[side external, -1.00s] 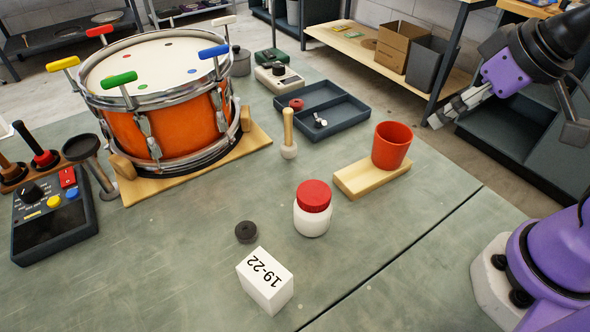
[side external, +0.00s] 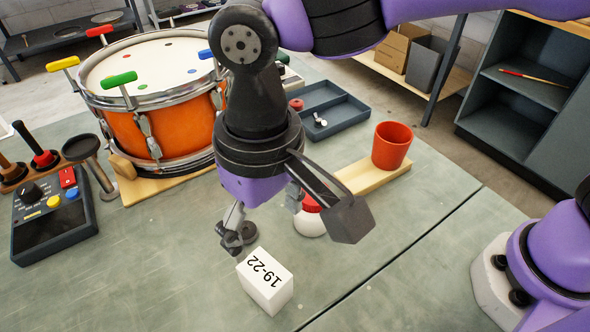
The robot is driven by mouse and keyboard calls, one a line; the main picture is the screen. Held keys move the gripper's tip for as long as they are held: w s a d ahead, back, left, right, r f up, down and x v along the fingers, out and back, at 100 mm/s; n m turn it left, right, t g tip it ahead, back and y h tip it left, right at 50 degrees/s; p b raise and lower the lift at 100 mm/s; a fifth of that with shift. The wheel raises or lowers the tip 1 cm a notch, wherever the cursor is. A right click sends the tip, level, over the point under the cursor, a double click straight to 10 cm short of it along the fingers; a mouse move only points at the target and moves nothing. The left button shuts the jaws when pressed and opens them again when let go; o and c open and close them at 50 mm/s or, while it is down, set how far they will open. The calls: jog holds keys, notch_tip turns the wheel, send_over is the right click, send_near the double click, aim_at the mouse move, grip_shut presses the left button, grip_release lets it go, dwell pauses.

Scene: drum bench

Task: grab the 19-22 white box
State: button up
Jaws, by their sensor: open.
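The white box (side external: 265,284) marked 19-22 sits on the bench near the front middle, its label facing up. My gripper (side external: 262,220) hangs just behind and above it, pointing down, with its fingers apart and nothing seen between them. One finger is at the left, beside the small black round piece, and the other is at the right, in front of the white jar. The gripper looks apart from the box, but the exact gap cannot be told.
The white jar with a red lid (side external: 310,222) stands close behind the box, partly hidden. An orange drum (side external: 178,120) is at the back left, and a red cup (side external: 391,146) stands on a wooden board (side external: 362,176). Bench around the box's front is clear.

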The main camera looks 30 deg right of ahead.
aim_at(264, 271)
jog(key=f, duration=0.2)
jog(key=a+f, duration=0.1)
jog(key=s+f, duration=0.1)
jog(key=f, duration=0.1)
jog(key=shift+a+f, duration=0.2)
jog(key=shift+f, duration=0.15)
jog(key=shift+a+f, duration=0.1)
jog(key=shift+f, duration=2.7)
jog(key=c, duration=1.3)
